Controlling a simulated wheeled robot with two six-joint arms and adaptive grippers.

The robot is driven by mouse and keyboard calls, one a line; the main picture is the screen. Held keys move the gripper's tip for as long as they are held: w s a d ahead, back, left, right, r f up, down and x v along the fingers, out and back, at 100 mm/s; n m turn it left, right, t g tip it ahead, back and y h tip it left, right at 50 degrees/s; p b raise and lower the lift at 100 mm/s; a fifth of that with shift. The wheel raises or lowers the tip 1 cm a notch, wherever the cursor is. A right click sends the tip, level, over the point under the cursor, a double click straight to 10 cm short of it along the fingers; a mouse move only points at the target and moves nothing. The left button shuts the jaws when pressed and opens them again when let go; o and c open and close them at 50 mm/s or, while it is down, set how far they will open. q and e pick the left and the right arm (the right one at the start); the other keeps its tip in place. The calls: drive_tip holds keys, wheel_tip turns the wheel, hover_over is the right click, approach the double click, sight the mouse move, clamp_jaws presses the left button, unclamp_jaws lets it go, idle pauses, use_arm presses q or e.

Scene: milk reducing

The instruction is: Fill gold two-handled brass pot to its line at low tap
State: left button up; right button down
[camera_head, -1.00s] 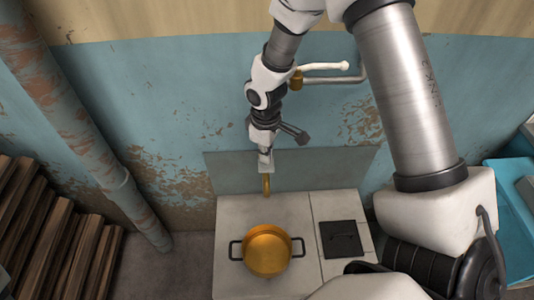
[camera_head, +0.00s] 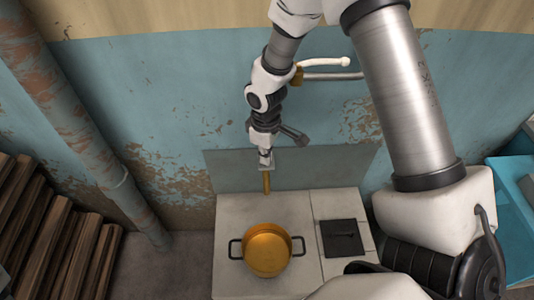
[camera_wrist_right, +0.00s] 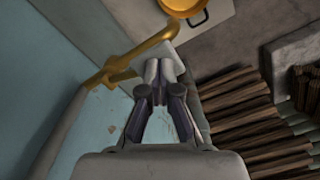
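The gold two-handled pot (camera_head: 267,250) stands upright on the pale counter, its dark handles to left and right. Its water level and line are not clear to me. The low brass tap (camera_head: 266,183) points down behind the pot; in the right wrist view its brass pipe (camera_wrist_right: 130,65) and part of the pot (camera_wrist_right: 184,5) show. My right gripper (camera_head: 265,157) is just above the tap. In the wrist view its fingertips (camera_wrist_right: 160,70) are drawn close together beside a pale flat piece (camera_wrist_right: 173,60); I cannot tell whether they grip it. My left gripper is not in view.
A higher tap with a white pipe (camera_head: 325,65) is on the blue wall behind my right wrist. A dark square plate (camera_head: 341,238) is right of the pot. Stacked wood (camera_head: 50,230) and a rusty pipe (camera_head: 85,130) are left; a blue basin (camera_head: 515,200) is right.

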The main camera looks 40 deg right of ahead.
drive_tip(key=shift+f+b, duration=0.65)
drive_tip(key=shift+f, duration=0.5)
idle(6.8)
